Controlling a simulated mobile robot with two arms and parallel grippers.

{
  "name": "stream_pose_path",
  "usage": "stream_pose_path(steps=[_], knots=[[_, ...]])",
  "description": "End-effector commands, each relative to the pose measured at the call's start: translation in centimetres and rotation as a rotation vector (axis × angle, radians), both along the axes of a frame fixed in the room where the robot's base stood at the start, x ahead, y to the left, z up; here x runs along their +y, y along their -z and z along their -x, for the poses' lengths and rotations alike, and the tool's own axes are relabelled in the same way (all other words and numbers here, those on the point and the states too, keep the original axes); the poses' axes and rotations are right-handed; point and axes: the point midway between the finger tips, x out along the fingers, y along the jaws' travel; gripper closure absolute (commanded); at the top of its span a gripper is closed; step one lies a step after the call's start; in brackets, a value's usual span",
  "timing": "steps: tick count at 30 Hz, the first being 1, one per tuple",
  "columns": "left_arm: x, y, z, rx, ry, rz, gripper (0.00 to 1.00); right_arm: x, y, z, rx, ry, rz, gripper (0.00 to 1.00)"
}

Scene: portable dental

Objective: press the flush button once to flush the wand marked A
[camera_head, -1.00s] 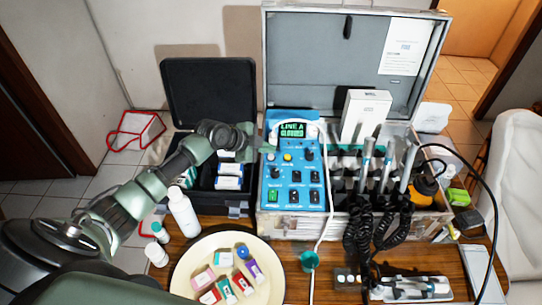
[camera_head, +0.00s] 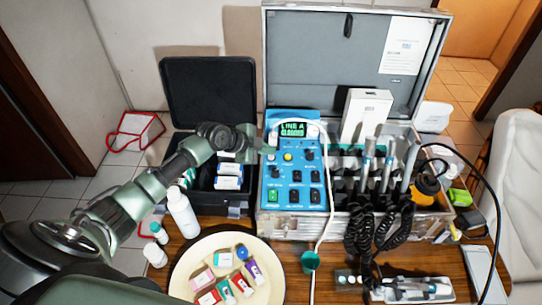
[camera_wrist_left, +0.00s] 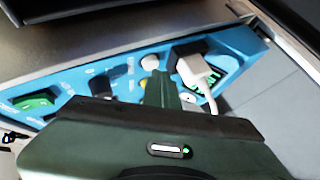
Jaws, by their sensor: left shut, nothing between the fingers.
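The blue control panel (camera_head: 264,196) stands in the open metal case, with a lit green display (camera_head: 292,130) whose top line reads LINE A. My left gripper (camera_head: 268,147) is shut and empty at the panel's upper left edge. In the left wrist view its fingertips (camera_wrist_left: 160,82) are by a white round button (camera_wrist_left: 150,62) and a yellow one, partly hiding the panel. I cannot tell whether they touch. The button labels are too small to read. Several wands (camera_head: 387,165) stand in holders right of the panel; their letters are not legible. My right gripper is not in view.
A black case (camera_head: 209,90) stands open at left. A white bottle (camera_head: 183,212) and a round tray (camera_head: 190,262) of small boxes are in front. A white box (camera_head: 365,115) stands behind the wands.

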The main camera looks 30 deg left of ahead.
Motion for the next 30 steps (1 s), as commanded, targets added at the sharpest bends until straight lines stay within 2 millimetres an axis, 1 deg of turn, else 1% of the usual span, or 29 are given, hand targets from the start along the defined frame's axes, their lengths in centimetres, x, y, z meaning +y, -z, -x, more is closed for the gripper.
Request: stream_pose_path(steps=[21,30], knots=[[0.05,0.96,-0.01,0.001,0.0,-0.001,1.0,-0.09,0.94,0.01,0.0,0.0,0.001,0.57],[0.04,0.84,0.02,0.002,0.0,-0.001,1.0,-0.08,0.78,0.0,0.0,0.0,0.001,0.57]])
